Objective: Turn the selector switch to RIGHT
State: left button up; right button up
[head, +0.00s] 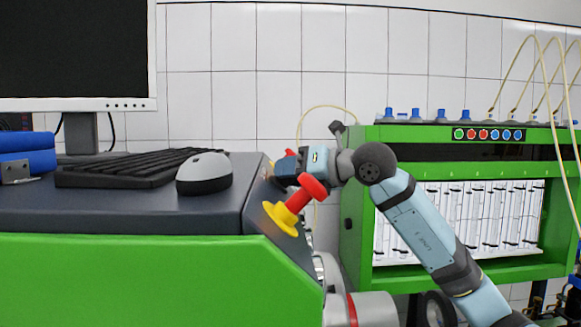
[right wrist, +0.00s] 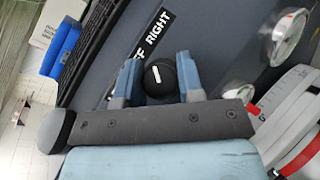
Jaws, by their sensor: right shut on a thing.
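The selector switch (right wrist: 160,77) is a round black knob with a white pointer mark in the right wrist view. Its mark runs nearly upright in that picture. A black label strip (right wrist: 154,34) beside it reads RIGHT, with part of another word ending in FF. My right gripper (right wrist: 160,84) has its two blue fingers on either side of the knob and is shut on it. In the head view my right gripper (head: 284,165) is at the sloped right end of the console, and the knob is hidden there. My left gripper is not in view.
A red and yellow emergency stop button (head: 284,215) sits close below my right gripper. A keyboard (head: 125,168), a mouse (head: 204,173) and a monitor (head: 75,50) stand on the dark console top (head: 130,212). A green test rack (head: 450,170) stands behind my right arm.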

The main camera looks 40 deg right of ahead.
jog(key=shift+m+h, duration=0.7)
jog(key=o, duration=0.9)
jog(key=shift+s, duration=0.15)
jog(key=b+v, duration=0.3)
jog(key=v, duration=1)
jog(key=shift+s+d+r, duration=0.1)
jog(key=shift+s+r, duration=0.05)
jog(key=shift+s, duration=0.15)
